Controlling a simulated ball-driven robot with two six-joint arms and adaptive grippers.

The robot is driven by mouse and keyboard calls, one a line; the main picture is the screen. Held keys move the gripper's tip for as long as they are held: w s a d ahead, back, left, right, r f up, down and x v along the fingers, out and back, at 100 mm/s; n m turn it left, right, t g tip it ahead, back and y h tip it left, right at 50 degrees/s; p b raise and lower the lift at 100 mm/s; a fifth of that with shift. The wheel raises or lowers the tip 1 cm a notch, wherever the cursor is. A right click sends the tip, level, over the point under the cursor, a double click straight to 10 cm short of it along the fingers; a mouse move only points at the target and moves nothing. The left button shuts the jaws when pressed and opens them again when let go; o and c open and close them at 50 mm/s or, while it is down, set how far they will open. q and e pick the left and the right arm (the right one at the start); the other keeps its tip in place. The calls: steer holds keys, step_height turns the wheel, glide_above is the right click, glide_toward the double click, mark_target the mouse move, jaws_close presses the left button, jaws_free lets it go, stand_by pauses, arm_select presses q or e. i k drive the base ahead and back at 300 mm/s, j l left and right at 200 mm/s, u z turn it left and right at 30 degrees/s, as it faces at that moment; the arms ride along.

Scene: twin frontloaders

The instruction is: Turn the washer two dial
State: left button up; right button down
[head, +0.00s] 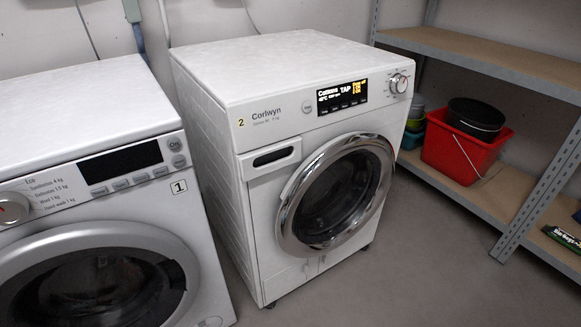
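Washer two (215,140) is the white Corlwyn front-loader in the middle of the head view, marked with a yellow "2" label. Its dial (398,83) is a round silver knob at the right end of the control panel. The lit display (342,95) left of the dial shows text including "Cottons" and "TAP". Its chrome-rimmed round door (338,194) looks shut. Neither of my grippers is in view.
Washer one (85,100) stands at the left, with a dark display and its own dial (12,208). A grey metal shelf unit (480,58) stands at the right, holding a red bucket (455,155). Grey floor (420,270) is clear in front of washer two.

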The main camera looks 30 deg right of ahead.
mark_target(398, 82)
steer(key=z, duration=1.5)
